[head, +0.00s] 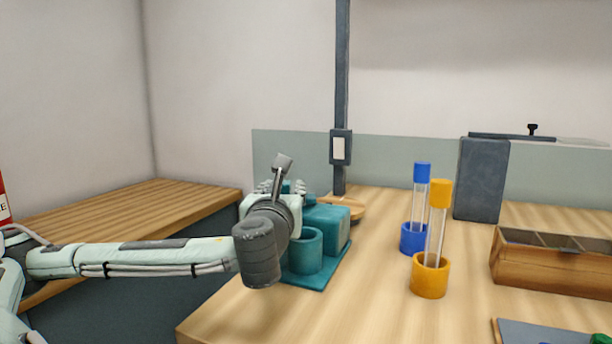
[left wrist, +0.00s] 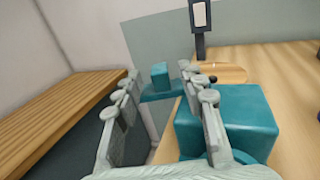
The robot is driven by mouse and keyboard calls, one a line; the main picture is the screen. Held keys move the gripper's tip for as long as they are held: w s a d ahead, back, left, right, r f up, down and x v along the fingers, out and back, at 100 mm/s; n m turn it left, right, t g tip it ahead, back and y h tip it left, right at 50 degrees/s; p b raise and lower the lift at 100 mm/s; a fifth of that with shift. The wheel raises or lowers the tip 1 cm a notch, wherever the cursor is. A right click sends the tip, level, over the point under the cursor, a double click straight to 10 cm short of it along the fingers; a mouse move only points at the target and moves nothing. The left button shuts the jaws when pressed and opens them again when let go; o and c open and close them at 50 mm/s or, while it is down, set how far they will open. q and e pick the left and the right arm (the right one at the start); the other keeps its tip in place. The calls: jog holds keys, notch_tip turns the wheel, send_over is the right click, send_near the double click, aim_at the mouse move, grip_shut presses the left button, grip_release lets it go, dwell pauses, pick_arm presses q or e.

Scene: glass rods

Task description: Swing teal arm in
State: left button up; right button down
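A teal stand (head: 319,277) sits at the left end of the table, with a round cup in front and a block (head: 329,223) behind. In the left wrist view the block (left wrist: 228,118) is at the right. The teal arm (left wrist: 158,97) is a flat bar reaching left from the block, past the table edge, with an upright knob (left wrist: 160,75) on it. My left gripper (head: 285,187) is over the stand's left side. Its fingers are spread, with the knob seen between and beyond the fingertips (left wrist: 160,72); I see no contact. My right gripper is not in view.
A wooden disc (head: 350,208) and a dark post (head: 340,170) are behind the block. Blue (head: 412,238) and orange (head: 429,278) holders with capped glass rods stand right. A wooden box (head: 550,266) is farther right. A lower wooden bench (head: 120,213) is left.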

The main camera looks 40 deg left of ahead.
aim_at(286, 181)
pick_arm(q)
jog(key=x, duration=0.7)
jog(key=shift+w+a, duration=0.2)
jog(key=shift+w, duration=0.05)
jog(key=shift+c, duration=0.3)
grip_shut()
